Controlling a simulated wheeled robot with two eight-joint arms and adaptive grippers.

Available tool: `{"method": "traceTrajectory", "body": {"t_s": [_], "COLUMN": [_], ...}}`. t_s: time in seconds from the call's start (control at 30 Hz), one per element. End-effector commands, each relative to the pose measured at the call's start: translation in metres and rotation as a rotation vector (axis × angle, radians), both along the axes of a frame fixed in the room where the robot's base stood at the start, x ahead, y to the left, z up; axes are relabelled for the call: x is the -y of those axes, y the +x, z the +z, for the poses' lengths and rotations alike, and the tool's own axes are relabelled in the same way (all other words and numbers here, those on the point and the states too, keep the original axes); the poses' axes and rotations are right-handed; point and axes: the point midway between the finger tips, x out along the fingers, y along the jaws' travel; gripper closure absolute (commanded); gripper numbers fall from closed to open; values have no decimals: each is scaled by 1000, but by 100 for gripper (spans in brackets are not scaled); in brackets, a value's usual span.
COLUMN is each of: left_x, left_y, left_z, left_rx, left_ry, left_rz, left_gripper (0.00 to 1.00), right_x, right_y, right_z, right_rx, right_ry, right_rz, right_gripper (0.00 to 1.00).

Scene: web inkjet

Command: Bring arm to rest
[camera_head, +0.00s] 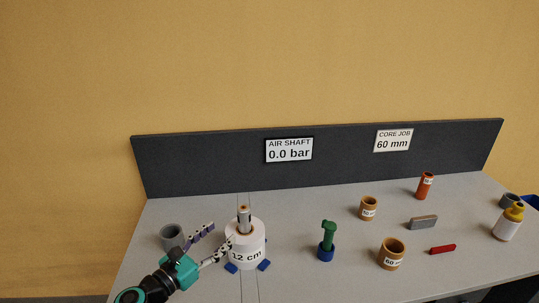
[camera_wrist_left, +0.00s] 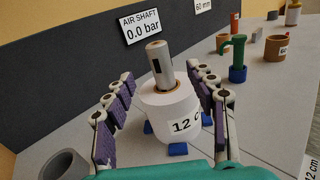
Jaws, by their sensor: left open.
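My left gripper (camera_head: 213,245) comes in from the lower left in the head view. It is open, with its purple-padded fingers spread. In the left wrist view the fingers (camera_wrist_left: 162,105) appear on either side of a white roll (camera_wrist_left: 165,105) marked "12 c…", with nothing clearly held. The same roll (camera_head: 245,245) stands upright on blue blocks on the table in the head view, marked "12 cm". A grey shaft (camera_wrist_left: 160,62) rises from its brown core. My right gripper is not in view.
A grey cup (camera_head: 172,237) stands left of the roll. A green tool in a blue base (camera_head: 327,242), brown cores (camera_head: 391,254), a red item (camera_head: 443,249), a grey block (camera_head: 423,222) and a yellow-topped bottle (camera_head: 509,223) are to the right. A dark panel (camera_head: 210,168) closes the back.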

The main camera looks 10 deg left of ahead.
Motion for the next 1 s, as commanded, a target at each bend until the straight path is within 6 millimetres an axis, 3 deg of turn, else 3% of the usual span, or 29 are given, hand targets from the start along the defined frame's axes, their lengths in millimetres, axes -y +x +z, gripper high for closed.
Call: {"method": "traceTrajectory", "body": {"t_s": [0.07, 0.17, 0.3, 0.43, 0.6, 0.8, 1.0], "left_x": [15, 44, 80, 84, 65, 47, 45], "left_y": [-3, -14, -50, -91, -132, -149, -150], "left_z": [-7, -26, -62, -86, -94, -90, -90], "left_rx": [-5, -2, 68, 207, 412, 543, 554], "left_ry": [122, 442, 1084, 1668, 2230, 2510, 2536], "left_rz": [-31, -120, -366, -671, -1055, -1296, -1321], "left_gripper": [44, 44, 44, 44, 44, 44, 44], "right_x": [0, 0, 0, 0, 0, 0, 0], "right_y": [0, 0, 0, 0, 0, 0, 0], "right_z": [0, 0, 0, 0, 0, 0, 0], "right_rx": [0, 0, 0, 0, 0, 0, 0], "right_ry": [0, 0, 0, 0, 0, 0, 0], "right_rz": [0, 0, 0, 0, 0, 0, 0], "right_gripper": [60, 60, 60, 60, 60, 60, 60]}}
